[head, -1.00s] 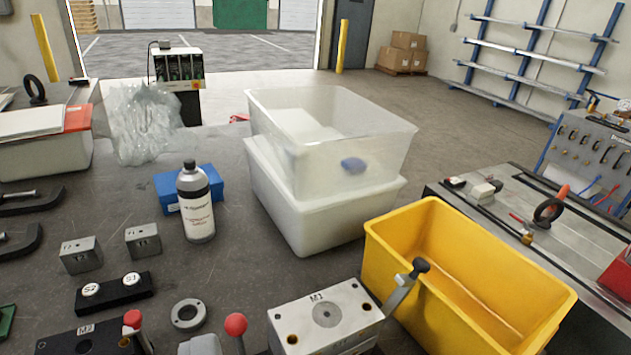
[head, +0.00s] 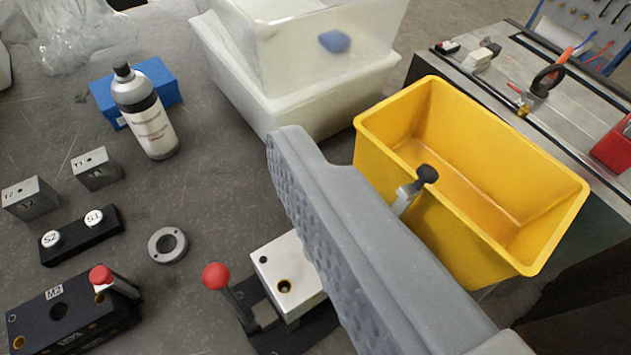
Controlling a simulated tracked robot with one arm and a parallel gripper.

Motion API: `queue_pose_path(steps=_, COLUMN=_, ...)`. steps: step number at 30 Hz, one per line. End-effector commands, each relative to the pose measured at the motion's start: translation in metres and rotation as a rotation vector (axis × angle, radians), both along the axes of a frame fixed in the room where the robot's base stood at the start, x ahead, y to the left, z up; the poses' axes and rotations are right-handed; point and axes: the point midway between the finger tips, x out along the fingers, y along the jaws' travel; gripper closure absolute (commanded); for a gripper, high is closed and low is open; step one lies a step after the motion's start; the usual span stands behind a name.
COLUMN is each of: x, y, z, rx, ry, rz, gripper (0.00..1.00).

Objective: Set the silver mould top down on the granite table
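The silver mould top (head: 277,268) is a pale metal block with dark holes, at lower centre. It sits on a black base (head: 262,310) beside a lever with a red ball (head: 216,276). A large grey finger of my gripper (head: 330,235) crosses in front of it and hides its right part, including the M1 label seen earlier. The finger's textured pad faces left with nothing pressed against it. The other finger is out of the picture, so the gripper looks open and empty. The dark speckled granite table (head: 215,190) shows around these things.
A yellow bin (head: 555,235) with a black-knobbed handle before it stands right. White tubs (head: 245,90) and a bottle (head: 148,118) stand behind. A ring (head: 167,245), black M2 block (head: 75,318), S1/S2 holder (head: 80,235) and small blocks (head: 95,168) lie left.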

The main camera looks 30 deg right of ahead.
Motion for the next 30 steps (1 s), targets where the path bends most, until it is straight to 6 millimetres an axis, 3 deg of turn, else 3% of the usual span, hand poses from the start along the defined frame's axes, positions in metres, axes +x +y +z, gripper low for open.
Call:
queue_pose_path(steps=2, x=0.017, y=-0.007, z=0.002, rx=0.058, ry=0.077, rz=-0.032, gripper=0.11)
queue_pose_path(steps=6, x=0.042, y=-0.019, z=-0.012, rx=0.183, ry=0.225, rz=-0.114, gripper=0.11)
queue_pose_path(steps=15, x=0.075, y=-0.045, z=-0.045, rx=0.436, ry=0.523, rz=-0.350, gripper=0.11)
queue_pose_path(steps=21, x=0.083, y=-0.062, z=-0.065, rx=0.582, ry=0.704, rz=-0.549, gripper=0.11)
queue_pose_path(steps=30, x=0.075, y=-0.084, z=-0.087, rx=0.750, ry=0.941, rz=-0.887, gripper=0.11)
